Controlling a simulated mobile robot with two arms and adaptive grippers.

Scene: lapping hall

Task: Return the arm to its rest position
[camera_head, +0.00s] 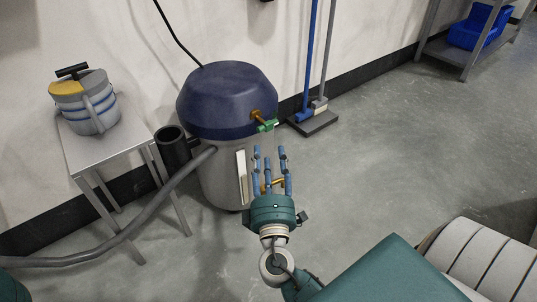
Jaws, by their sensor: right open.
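My right gripper (271,165) is in the lower middle of the head view, on a green and grey arm that comes up from the bottom right. Its blue fingers point up and away, are spread apart, and hold nothing I can see. Behind the fingers stands a drum-shaped machine with a dark blue lid (226,98) and a grey body (218,184). The fingers overlap the machine's right edge in the picture; I cannot tell whether they touch it. My left gripper is not in view.
A small metal table (77,151) at left bears a striped grey canister (91,112). A grey hose (135,229) runs left from the machine. A blue broom (306,70) leans on the wall. A shelf with a blue bin (474,27) stands far right. The floor at right is clear.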

